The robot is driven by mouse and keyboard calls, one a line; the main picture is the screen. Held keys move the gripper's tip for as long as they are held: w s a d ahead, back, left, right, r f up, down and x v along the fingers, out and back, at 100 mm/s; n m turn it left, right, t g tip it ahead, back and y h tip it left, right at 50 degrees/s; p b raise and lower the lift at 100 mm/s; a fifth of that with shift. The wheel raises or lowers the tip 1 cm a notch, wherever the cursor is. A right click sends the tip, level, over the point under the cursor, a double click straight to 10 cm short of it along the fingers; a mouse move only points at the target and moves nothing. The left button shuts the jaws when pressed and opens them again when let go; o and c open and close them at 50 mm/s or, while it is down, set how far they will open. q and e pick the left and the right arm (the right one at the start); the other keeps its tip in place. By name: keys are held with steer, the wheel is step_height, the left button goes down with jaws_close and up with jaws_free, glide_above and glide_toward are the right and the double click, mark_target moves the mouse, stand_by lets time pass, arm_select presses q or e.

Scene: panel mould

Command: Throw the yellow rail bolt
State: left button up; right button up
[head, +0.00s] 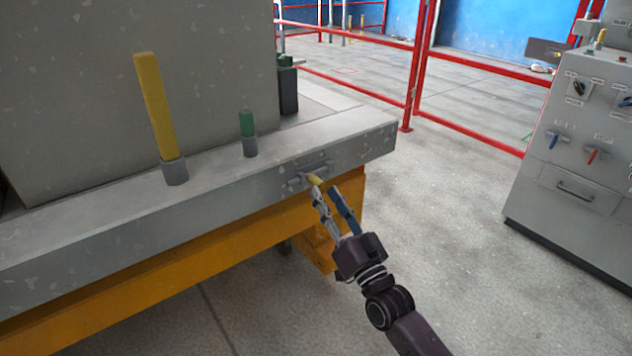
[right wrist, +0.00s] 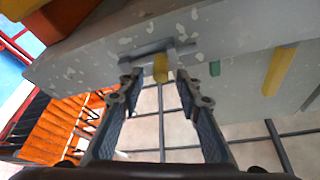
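The yellow rail bolt (head: 315,180) is a short yellow knob on a grey fitting on the side face of the grey rail. In the right wrist view the yellow rail bolt (right wrist: 160,68) shows ahead, between the two fingertips. My right gripper (head: 325,191) reaches up to it from below right. In the right wrist view the fingers of my right gripper (right wrist: 157,83) are apart, with a gap showing on each side of the knob. The fingertips partly cover the bolt in the head view. My left gripper is in neither view.
A tall yellow lever (head: 157,105) and a short green lever (head: 247,124) stand in sockets on the grey rail (head: 90,225). An orange beam (head: 200,268) runs beneath. A grey control cabinet (head: 570,150) stands at right, with red fencing (head: 418,70) behind. Open floor lies between.

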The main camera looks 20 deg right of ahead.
mark_target(321, 188)
steer(key=shift+x, duration=2.3)
jaws_close()
